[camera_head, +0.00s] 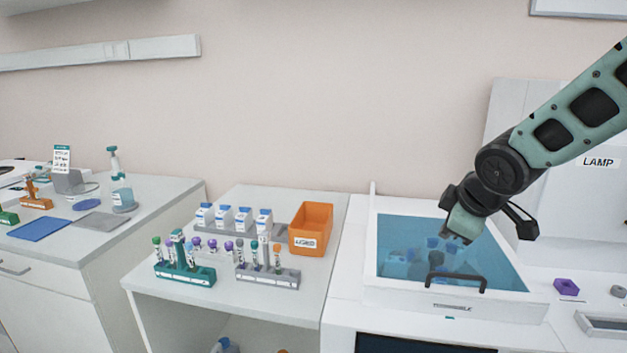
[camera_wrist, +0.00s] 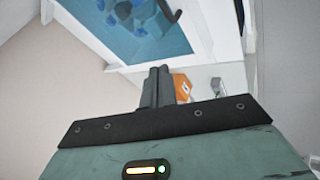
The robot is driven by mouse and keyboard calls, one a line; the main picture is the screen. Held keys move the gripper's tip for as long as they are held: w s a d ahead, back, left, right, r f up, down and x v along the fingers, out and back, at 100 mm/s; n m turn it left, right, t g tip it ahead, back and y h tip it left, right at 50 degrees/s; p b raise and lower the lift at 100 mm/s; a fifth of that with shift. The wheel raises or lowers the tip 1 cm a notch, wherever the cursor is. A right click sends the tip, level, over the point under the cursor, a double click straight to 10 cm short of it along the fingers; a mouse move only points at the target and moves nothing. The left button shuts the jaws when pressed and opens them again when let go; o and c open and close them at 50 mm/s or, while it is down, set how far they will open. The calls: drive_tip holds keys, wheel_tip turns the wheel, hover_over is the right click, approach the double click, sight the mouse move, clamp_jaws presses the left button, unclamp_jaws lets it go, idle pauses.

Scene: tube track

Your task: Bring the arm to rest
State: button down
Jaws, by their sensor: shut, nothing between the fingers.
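My gripper (camera_head: 459,235) hangs above the blue-lidded machine (camera_head: 350,262) on the right, in front of its clear blue lid. In the wrist view its two dark fingers (camera_wrist: 158,86) are together with nothing between them. The arm comes in from the upper right and bends down at the wrist. The lid (camera_head: 505,262) is down, with a black handle (camera_head: 455,279) at its front edge, close below the gripper. I cannot tell whether the fingertips touch the lid. Blurred blue shapes show through it.
Left of the machine, a white bench holds an orange bin (camera_head: 311,229), a teal tube rack (camera_head: 185,273), a grey tube rack (camera_head: 268,276) and several white bottles (camera_head: 243,219). A purple block (camera_head: 566,287) lies at the right. A LAMP-labelled white unit (camera_head: 597,185) stands behind the arm.

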drive_tip(key=s+a+f+m+g, duration=0.1)
drive_tip(key=s+a, duration=0.3)
drive_tip(key=s, duration=0.6)
drive_tip(key=s+a+f+m+g, duration=0.1)
drive_tip(key=s+a+f+g, duration=0.1)
drive_tip(key=s, duration=0.8)
drive_tip(key=s+a+f+m+g, duration=0.1)
drive_tip(key=s+a+g, duration=0.3)
drive_tip(key=s, duration=0.6)
drive_tip(key=shift+a+f+m, duration=0.4)
drive_tip(key=shift+a+f, duration=0.3)
drive_tip(key=shift+a, duration=0.4)
drive_tip(key=shift+d, duration=0.1)
